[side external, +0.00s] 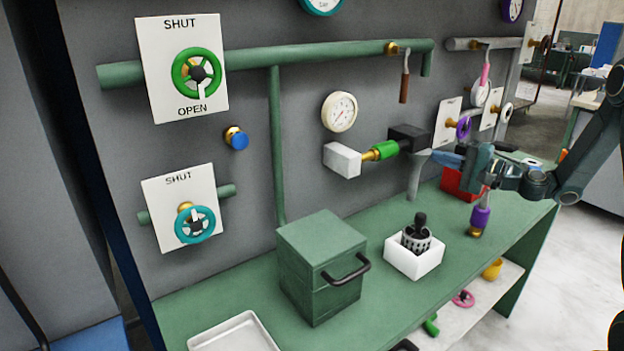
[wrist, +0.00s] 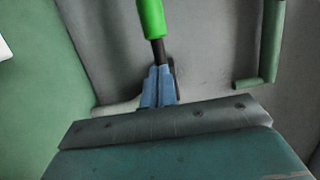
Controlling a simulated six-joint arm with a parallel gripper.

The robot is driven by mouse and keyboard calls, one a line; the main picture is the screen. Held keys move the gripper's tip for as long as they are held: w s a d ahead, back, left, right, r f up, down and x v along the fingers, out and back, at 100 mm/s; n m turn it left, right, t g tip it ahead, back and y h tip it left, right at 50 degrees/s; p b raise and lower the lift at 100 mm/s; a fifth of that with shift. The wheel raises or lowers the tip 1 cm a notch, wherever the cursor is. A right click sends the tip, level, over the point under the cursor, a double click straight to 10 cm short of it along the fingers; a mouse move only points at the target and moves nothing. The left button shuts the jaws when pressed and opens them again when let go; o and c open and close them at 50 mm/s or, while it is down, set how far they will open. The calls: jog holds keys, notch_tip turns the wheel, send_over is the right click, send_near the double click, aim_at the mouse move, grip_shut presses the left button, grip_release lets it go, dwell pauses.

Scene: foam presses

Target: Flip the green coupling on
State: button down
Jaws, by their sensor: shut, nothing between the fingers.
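The green coupling (side external: 386,149) is a short green sleeve on the wall. In the side view it sits between a brass fitting and a black block (side external: 408,137), with a white block (side external: 342,160) at the left end. The coupling also shows at the top of the wrist view (wrist: 151,17), with a narrower dark part below it. My gripper (side external: 438,157) is to the right of the coupling and close to the black block. In the wrist view its blue fingers (wrist: 158,75) are together and empty, overlapping the dark part. I cannot tell whether they touch it.
A green pipe (side external: 320,57) runs above, with a hanging brown-handled lever (side external: 405,85). A round gauge (side external: 339,111) is above the white block. Below, the bench holds a green box (side external: 322,262), a white holder (side external: 414,262), a red box (side external: 455,183) and a purple-handled tool (side external: 480,216).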

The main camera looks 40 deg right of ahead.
jog(key=x, duration=1)
dwell(0.4)
jog(key=shift+a, duration=2.35)
jog(key=shift+s, duration=0.15)
send_near(393, 152)
jog(key=shift+d, duration=0.15)
